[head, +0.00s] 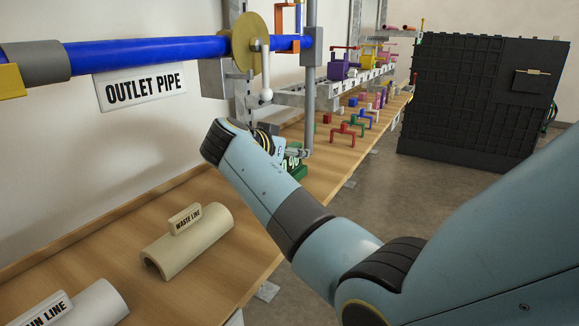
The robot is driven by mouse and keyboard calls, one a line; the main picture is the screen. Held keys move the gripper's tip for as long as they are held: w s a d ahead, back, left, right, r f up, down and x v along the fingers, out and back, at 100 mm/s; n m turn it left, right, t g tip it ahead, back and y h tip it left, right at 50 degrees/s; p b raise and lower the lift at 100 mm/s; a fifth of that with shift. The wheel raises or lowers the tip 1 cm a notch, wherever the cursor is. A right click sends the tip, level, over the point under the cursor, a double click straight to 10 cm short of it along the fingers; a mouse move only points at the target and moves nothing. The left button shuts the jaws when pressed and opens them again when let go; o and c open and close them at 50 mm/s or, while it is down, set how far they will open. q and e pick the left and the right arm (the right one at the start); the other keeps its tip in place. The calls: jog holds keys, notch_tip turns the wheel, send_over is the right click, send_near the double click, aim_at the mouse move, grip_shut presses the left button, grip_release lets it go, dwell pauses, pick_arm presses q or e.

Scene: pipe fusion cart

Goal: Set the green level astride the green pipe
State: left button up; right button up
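A green piece with white lettering (297,171) sits on the wooden bench just beyond my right forearm. It looks like the green pipe, but my arm hides much of it and I cannot read the lettering. A small green arch-shaped piece (357,127) stands farther back on the bench among other coloured arches; it may be the green level, but it is too small to be sure. My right gripper (303,153) is at the green lettered piece, mostly hidden behind my wrist. I cannot tell whether it touches it or holds anything. My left gripper is not in view.
A blue pipe (150,50) with a yellow disc (247,40) runs along the wall. A beige waste line half-pipe (190,240) and a white half-pipe (95,304) lie on the bench (120,218). A red arch (342,131) and a dark cabinet (480,100) stand farther back.

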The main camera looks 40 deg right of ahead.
jog(key=shift+a, duration=0.1)
jog(key=shift+a+r, duration=0.1)
jog(key=shift+a, duration=0.05)
jog(key=c, duration=0.9)
grip_shut()
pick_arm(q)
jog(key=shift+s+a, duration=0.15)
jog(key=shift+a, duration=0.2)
